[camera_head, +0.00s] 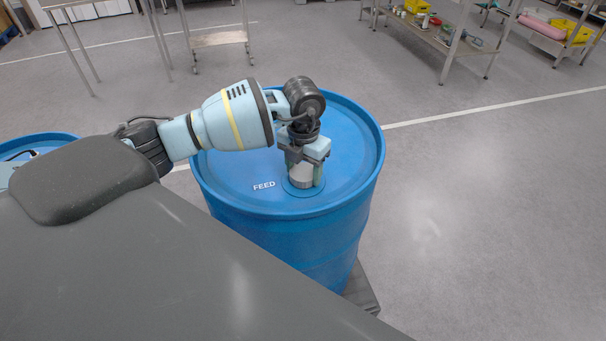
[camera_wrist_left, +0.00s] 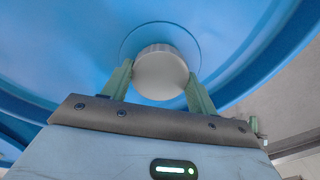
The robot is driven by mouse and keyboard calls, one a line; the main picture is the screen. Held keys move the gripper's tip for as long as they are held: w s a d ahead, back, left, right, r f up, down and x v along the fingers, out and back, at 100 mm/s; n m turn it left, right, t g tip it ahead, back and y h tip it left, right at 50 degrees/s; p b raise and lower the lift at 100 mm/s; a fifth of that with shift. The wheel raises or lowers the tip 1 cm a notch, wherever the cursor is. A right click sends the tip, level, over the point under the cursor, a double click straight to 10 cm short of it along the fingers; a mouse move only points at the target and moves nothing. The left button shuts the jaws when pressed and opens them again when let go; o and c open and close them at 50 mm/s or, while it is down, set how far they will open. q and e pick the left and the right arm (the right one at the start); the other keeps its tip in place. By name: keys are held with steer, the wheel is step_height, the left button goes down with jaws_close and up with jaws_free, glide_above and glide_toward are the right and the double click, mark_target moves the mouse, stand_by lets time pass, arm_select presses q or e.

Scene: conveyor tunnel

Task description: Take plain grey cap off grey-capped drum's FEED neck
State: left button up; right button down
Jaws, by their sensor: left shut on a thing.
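The blue drum (camera_head: 225,185) stands upright in the head view, with the word FEED (camera_head: 264,186) on its top. A plain grey cap (camera_head: 301,178) sits at the FEED neck near the front of the drum top. My left gripper (camera_head: 304,174) points down over it and is shut on the cap. The cap shows as a round light grey disc between the two green fingers of my left gripper (camera_wrist_left: 159,92) in the left wrist view (camera_wrist_left: 160,72). The neck under the cap is hidden. My right gripper is not in view.
Another blue drum (camera_head: 40,139) shows partly at the left edge. The drum stands on a dark pallet (camera_head: 362,290). A metal shelf with several items (camera_head: 440,42) stands at the back right. The floor (camera_head: 480,200) right of the drum is clear.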

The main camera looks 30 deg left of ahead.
arm_select(q)
steer(key=shift+r+n+p, duration=0.1)
steer(key=shift+n+p, duration=0.25)
steer(key=shift+n, duration=1.65)
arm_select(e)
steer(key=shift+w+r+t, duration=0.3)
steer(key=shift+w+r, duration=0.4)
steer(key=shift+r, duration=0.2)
arm_select(q)
steer(key=shift+n, duration=0.3)
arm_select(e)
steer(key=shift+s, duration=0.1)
arm_select(q)
steer(key=n, duration=0.4)
steer(key=shift+n, duration=0.4)
